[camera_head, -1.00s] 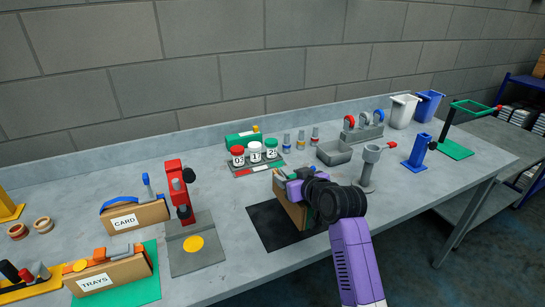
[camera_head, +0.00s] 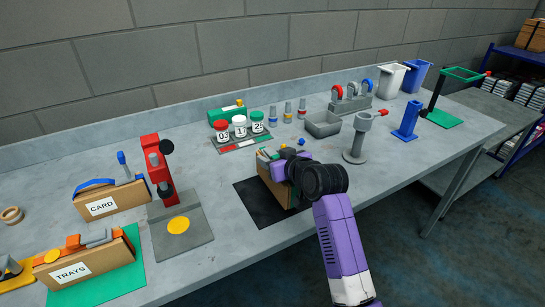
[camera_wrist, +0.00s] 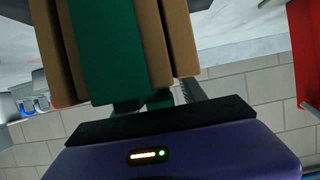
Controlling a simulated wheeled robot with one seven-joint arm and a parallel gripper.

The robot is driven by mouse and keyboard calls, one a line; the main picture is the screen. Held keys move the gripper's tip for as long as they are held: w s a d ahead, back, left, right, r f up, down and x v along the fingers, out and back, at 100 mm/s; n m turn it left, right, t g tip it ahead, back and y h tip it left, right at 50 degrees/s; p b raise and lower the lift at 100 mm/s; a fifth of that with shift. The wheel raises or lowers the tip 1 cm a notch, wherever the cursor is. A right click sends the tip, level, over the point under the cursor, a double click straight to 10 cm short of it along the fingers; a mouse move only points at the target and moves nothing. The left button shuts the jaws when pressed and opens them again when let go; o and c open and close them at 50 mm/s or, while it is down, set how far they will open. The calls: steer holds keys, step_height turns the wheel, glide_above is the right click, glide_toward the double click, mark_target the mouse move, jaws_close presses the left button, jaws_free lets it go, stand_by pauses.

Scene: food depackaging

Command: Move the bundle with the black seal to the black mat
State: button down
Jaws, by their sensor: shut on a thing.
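A brown cardboard bundle (camera_head: 274,188) stands upright over the black mat (camera_head: 253,205), at its right part. I cannot tell for sure whether its bottom touches the mat. My gripper (camera_head: 279,168) is shut on the bundle near its top, from the right. In the wrist view the bundle (camera_wrist: 178,40) fills the top, with a wide green band (camera_wrist: 108,45) between brown panels. Small yellow and blue parts show on its top in the head view. Its seal is not clearly visible; my gripper hides part of it.
Left of the mat are a red press (camera_head: 160,170) on a grey plate, the CARD bundle (camera_head: 112,202) and the TRAYS bundle (camera_head: 90,268) on a green mat. Behind are several labelled jars (camera_head: 239,127) and a grey tray (camera_head: 323,124). A grey stand (camera_head: 356,145) is to the right.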

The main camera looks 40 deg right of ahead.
steer(key=shift+f+b, duration=0.3)
steer(key=shift+f, duration=0.3)
steer(key=shift+f+b, duration=0.3)
steer(key=shift+f, duration=0.2)
steer(key=c, duration=0.6)
jaws_free()
steer(key=shift+f, duration=0.15)
steer(key=shift+s, duration=0.1)
steer(key=b+v, duration=0.1)
steer(key=v, duration=0.6)
steer(key=shift+s+a, duration=0.15)
steer(key=shift+s, duration=0.1)
steer(key=shift+r, duration=0.2)
